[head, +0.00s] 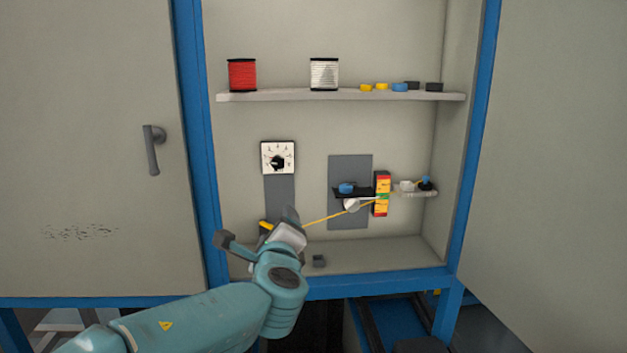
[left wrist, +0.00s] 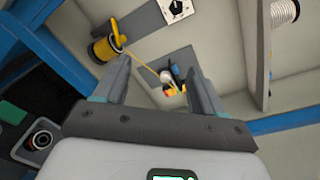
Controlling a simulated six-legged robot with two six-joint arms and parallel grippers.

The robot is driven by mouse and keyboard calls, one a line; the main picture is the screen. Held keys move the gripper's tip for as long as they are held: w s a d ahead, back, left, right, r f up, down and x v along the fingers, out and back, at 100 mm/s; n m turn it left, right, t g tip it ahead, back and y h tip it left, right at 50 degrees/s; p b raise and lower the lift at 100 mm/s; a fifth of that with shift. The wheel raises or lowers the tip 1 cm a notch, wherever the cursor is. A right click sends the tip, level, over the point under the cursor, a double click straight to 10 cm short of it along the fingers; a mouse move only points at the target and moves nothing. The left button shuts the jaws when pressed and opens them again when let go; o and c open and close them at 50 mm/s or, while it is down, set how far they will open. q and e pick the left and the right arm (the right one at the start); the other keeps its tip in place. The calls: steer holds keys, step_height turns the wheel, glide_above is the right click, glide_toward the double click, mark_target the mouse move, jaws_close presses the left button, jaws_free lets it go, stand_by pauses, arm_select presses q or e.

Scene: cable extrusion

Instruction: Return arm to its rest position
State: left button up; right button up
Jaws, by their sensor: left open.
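My left arm (head: 200,318) reaches in from the left to the lower front of an open blue-framed cabinet. My left gripper (head: 256,228) is open there. In the left wrist view my left gripper (left wrist: 158,68) has its two fingers apart with nothing held between them. A spool of yellow cable (left wrist: 103,47) sits beyond the left finger. In the head view it is mostly hidden behind my gripper. A yellow cable (head: 325,217) runs taut from the spool to the small device (head: 352,205) on the grey back plate (head: 350,222).
A shelf (head: 290,97) above holds a red spool (head: 242,75), a white spool (head: 324,74) and several small coloured parts. A dial (head: 278,158) is on the back wall. A red, yellow and green block (head: 381,184) stands beside the device. Blue frame posts bound the opening.

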arm_select(q)
steer(key=s+a+f+n+g+h+p, duration=0.1)
steer(key=s+f+n+g+p, duration=0.2)
steer(key=f, duration=0.9)
steer(key=s+a+f+n+g+h+p, duration=0.15)
steer(key=f+g, duration=0.45)
steer(key=f, duration=0.7)
steer(key=s+a+f+n+g+h+p, duration=0.1)
steer(key=s+f+n, duration=0.4)
steer(key=s, duration=0.5)
steer(key=s+a+f+n+g+h+p, duration=0.1)
steer(key=s+f+n+g+p, duration=0.2)
steer(key=s+f+n, duration=0.3)
steer(key=s+a+f+n+g+h+p, duration=0.1)
steer(key=s+f+n+g+p, duration=0.1)
steer(key=s+f+n, duration=0.4)
steer(key=s+n+g, duration=0.1)
steer(key=s+n, duration=0.4)
steer(key=s, duration=0.4)
steer(key=shift+s+g, duration=0.3)
